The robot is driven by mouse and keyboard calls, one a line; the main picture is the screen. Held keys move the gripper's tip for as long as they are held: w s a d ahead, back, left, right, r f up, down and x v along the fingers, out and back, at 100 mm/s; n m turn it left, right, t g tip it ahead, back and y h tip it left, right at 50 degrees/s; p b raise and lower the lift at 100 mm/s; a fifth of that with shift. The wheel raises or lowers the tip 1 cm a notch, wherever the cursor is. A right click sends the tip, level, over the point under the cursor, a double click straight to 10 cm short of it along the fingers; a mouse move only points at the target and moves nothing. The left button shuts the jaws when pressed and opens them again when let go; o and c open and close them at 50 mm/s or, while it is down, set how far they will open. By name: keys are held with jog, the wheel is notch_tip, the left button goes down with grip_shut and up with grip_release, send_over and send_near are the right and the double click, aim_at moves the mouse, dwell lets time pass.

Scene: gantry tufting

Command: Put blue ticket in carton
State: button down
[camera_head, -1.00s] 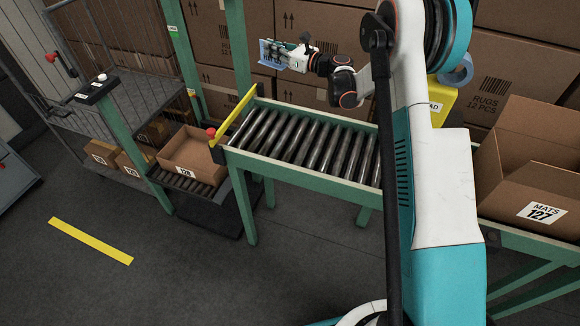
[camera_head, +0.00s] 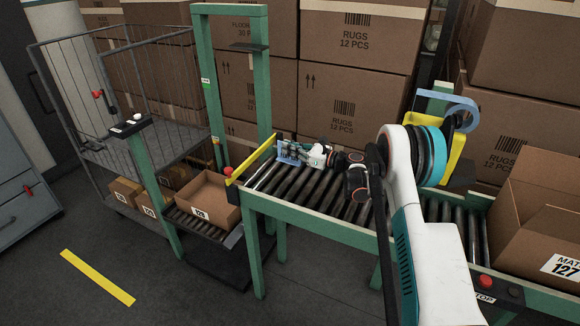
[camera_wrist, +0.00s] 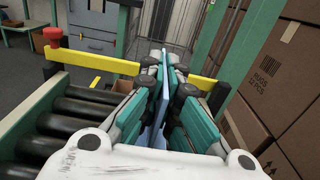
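My gripper (camera_head: 303,154) is over the left end of the roller conveyor, close to the yellow bar (camera_head: 251,159). It is shut on the blue ticket (camera_head: 283,152). In the wrist view the blue ticket (camera_wrist: 158,102) stands on edge between the teal finger pads, which hide part of it. An open carton (camera_head: 205,192) with a white label sits on the lower roller stand, left of and below my gripper. It looks empty, though its floor shows only partly. Another open carton (camera_head: 535,225), marked MATS 127, stands at the right end of the conveyor.
A green post frame (camera_head: 205,80) rises behind the yellow bar. A red knob (camera_head: 228,171) sits at the bar's near end. A wire cage cart (camera_head: 90,110) with small boxes stands at left. Stacked rug boxes (camera_head: 345,100) wall off the back. The floor in front is clear.

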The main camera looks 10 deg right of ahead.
aim_at(290, 160)
jog(key=shift+f+b, duration=0.85)
jog(key=shift+f, duration=1.9)
jog(key=shift+f, duration=0.15)
jog(key=c, duration=1.8)
grip_release()
